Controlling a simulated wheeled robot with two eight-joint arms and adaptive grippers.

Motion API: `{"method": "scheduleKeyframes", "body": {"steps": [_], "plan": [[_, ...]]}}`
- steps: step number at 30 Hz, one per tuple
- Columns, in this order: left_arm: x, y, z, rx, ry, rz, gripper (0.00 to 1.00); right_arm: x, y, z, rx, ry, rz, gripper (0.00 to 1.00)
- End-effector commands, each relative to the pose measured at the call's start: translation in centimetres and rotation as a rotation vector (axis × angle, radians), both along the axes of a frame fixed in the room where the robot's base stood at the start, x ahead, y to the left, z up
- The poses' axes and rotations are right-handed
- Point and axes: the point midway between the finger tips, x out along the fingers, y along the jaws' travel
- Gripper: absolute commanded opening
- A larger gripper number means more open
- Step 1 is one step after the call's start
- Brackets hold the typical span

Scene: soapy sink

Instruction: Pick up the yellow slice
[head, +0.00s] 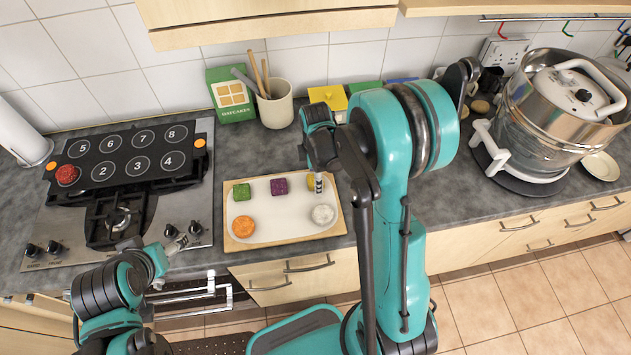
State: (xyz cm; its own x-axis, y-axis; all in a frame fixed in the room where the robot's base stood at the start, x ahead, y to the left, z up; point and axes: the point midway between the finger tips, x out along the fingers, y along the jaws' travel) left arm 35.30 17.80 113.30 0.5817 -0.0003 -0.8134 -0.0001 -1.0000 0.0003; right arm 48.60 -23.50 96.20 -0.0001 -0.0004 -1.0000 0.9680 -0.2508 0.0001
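The yellow slice (310,181) lies at the back right of the white tray with a wooden rim (231,242). It is mostly hidden behind my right gripper (318,184), which points down at it. I cannot tell whether the fingers touch the slice or whether they are open or shut. My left gripper (187,239) is low at the front edge of the hob, away from the tray; its finger opening is too small to judge.
The tray also holds a green piece (242,192), a purple piece (279,186), an orange round slice (243,227) and a white round slice (323,214). A numbered black board with a red piece (67,174) lies on the hob. A utensil pot (275,106) stands behind.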

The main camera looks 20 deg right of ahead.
Motion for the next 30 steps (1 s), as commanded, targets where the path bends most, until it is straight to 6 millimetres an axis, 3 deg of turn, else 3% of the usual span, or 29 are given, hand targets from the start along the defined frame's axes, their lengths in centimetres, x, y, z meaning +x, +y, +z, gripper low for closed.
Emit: {"method": "scheduleKeyframes", "body": {"steps": [1,6,7,20,27,30], "plan": [[0.0,0.0,0.0,0.0,0.0,0.0,0.75,0.0,0.0,0.0,0.0,0.0,0.0,0.62],[0.0,0.0,0.0,0.0,0.0,0.0,0.75,0.0,0.0,0.0,0.0,0.0,0.0,0.17],[0.0,0.0,0.0,0.0,0.0,0.0,0.75,0.0,0.0,0.0,0.0,0.0,0.0,0.14],[0.0,0.0,0.2,0.0,0.0,0.0,0.75,0.0,0.0,0.8,0.0,0.0,0.0,0.14],[0.0,0.0,1.3,0.0,0.0,0.0,0.75,0.0,0.0,4.7,0.0,0.0,0.0,0.14],[0.0,0.0,1.6,0.0,0.0,0.0,0.75,-2.6,0.3,5.8,0.0,0.0,0.0,0.14]]}}
